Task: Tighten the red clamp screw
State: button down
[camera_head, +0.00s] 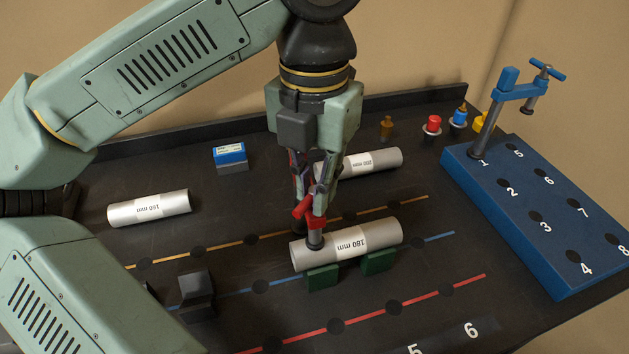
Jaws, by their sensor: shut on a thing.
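The red clamp screw (304,209) stands above the left end of the silver cylinder marked 180 mm (346,244). Its dark foot (315,241) appears to be on the top of that cylinder. My gripper (312,201) points down and is shut on the red clamp screw at its handle. My fingers hide part of the screw and the rest of its clamp. The 180 mm cylinder lies on two dark green blocks (324,277).
A cylinder marked 200 mm (386,160) lies behind my gripper, and one marked 160 mm (125,213) lies at the left. A blue clamp (518,92) stands in the blue numbered rack (553,225) at the right. A dark block (198,292) stands front left.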

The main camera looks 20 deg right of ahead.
dwell(0.4)
jog(key=c, duration=1.4)
grip_release()
jog(key=shift+c, duration=0.2)
notch_tip(320, 180, up, 12)
jog(key=shift+c, duration=0.2)
